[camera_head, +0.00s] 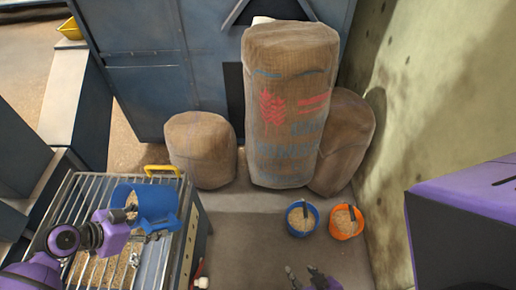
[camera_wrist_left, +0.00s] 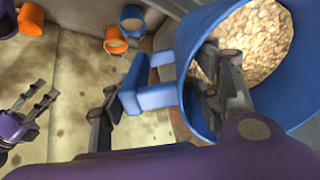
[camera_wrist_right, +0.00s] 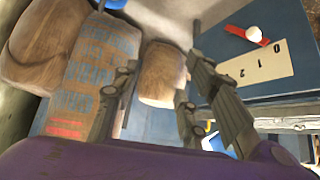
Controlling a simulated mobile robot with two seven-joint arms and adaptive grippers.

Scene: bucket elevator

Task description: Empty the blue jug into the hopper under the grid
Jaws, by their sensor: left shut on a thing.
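The blue jug (camera_head: 157,200) is over the grid (camera_head: 88,200) of the hopper in the head view. Pale grain lies inside the jug, and its mouth and grain show large in the left wrist view (camera_wrist_left: 204,25). My left gripper (camera_head: 142,236) is shut on the jug, with one finger across its mouth and the other beside the blue handle (camera_wrist_left: 150,97). The exact grip is partly hidden. Grain is visible below the grid bars. My right gripper (camera_head: 304,275) is low in front, its fingers apart and empty in the right wrist view (camera_wrist_right: 158,95).
A yellow handle (camera_head: 160,169) is at the grid's far edge. A blue bucket (camera_head: 303,232) and an orange bucket (camera_head: 345,235), both with grain, stand on the floor. Several sacks (camera_head: 288,110) stand behind. A wall bounds the right. Bare floor lies between hopper and buckets.

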